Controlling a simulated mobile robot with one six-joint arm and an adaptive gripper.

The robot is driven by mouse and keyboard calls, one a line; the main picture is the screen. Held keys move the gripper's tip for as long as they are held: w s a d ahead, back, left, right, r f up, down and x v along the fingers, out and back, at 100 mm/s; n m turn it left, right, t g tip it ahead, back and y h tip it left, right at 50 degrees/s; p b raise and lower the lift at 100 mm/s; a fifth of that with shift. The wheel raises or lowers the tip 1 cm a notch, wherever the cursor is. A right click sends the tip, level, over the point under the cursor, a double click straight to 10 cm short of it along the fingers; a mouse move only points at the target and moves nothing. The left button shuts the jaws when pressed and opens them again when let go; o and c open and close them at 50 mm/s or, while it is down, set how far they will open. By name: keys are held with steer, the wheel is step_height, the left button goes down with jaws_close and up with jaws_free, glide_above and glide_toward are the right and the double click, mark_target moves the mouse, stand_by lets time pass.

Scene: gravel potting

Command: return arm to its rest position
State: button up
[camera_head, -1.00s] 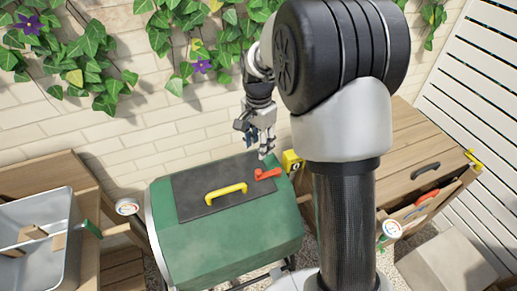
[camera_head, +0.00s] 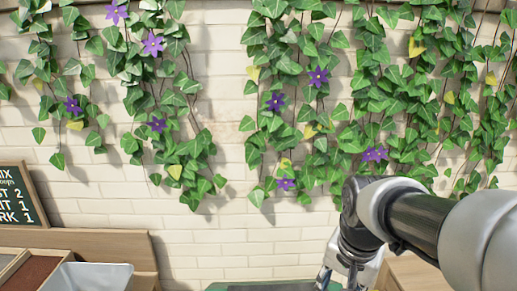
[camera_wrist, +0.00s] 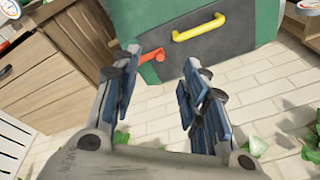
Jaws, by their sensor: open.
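My arm shows at the lower right of the head view, with my gripper (camera_head: 333,276) partly cut off at the bottom edge. In the wrist view my gripper (camera_wrist: 158,68) is open, its two blue-padded fingers spread with nothing between them. Beyond the fingertips, the wrist view shows a green container (camera_wrist: 268,22) with a dark top panel (camera_wrist: 225,38). A yellow handle (camera_wrist: 198,30) and a red lever (camera_wrist: 151,56) are on it, apart from the fingers. Only a strip of the container's top (camera_head: 270,287) shows in the head view.
A brick wall (camera_head: 220,235) with ivy (camera_head: 285,110) stands behind. A grey bin (camera_head: 88,277) and a chalkboard (camera_head: 18,195) are at the left. A wooden cabinet (camera_wrist: 50,70) is at the wrist view's left.

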steer(key=s+a+n+t+b, duration=0.1)
steer(key=s+n, duration=0.6)
steer(key=s, duration=0.8)
steer(key=shift+a+t, duration=0.45)
steer(key=shift+t, duration=0.25)
steer(key=shift+c, duration=0.2)
